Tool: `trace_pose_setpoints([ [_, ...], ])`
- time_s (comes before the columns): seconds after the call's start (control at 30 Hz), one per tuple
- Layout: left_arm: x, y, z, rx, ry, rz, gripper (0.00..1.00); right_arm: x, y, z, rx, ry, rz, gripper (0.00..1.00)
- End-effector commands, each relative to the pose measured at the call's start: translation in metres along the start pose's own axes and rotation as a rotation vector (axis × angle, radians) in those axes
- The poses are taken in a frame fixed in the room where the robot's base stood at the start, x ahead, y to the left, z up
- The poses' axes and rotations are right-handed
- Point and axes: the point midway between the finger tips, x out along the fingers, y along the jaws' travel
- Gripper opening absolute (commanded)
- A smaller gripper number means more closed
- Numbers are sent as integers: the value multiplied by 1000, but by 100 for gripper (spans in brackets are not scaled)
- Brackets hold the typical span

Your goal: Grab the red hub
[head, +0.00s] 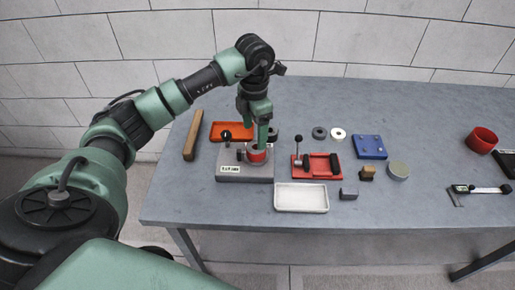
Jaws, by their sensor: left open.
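The red hub (257,157) sits in a ring on top of a grey block-like fixture (243,176) with a white label, left of the table's middle. My left gripper (257,146) points straight down right over the hub, with its fingertips at the hub's top. It is open. The fingers partly cover the hub, and whether they touch it cannot be told. My right gripper is not in view.
An orange-red tray (232,132) and a wooden bar (193,136) lie to the left. A red fixture with a lever (317,166), a white tray (300,198) and a blue block (369,147) lie to the right. A red ring (481,141) and a caliper (478,189) are far right.

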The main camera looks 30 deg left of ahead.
Motion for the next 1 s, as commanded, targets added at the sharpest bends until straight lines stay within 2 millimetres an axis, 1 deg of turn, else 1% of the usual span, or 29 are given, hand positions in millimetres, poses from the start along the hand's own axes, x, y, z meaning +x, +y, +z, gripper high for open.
trace_pose_setpoints([
  [0.03,6,-1,-1,1,4,-3,73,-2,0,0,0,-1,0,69],
  [0.17,20,-3,-2,1,3,-5,73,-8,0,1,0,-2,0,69],
  [0.3,41,-7,-4,2,3,-6,73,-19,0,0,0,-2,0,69],
  [0.4,55,-7,-4,2,0,-6,73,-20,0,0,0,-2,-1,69],
  [0.53,64,-7,-3,2,-2,-5,73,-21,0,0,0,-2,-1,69],
  [0.73,65,-7,-3,3,-3,-4,73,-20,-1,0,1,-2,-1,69],
  [0.77,65,-7,-3,3,-3,-4,67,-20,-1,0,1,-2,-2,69],
  [0.8,65,-7,-3,3,-3,-4,56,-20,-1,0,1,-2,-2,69],
  [0.87,65,-7,-3,3,-3,-4,39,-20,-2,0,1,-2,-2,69],
  [0.9,65,-7,-3,3,-3,-4,28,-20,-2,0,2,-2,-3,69],
  [0.97,65,-7,-3,3,-3,-4,12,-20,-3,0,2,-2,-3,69],
  [1.0,65,-7,-3,3,-3,-4,0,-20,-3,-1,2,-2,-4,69],
])
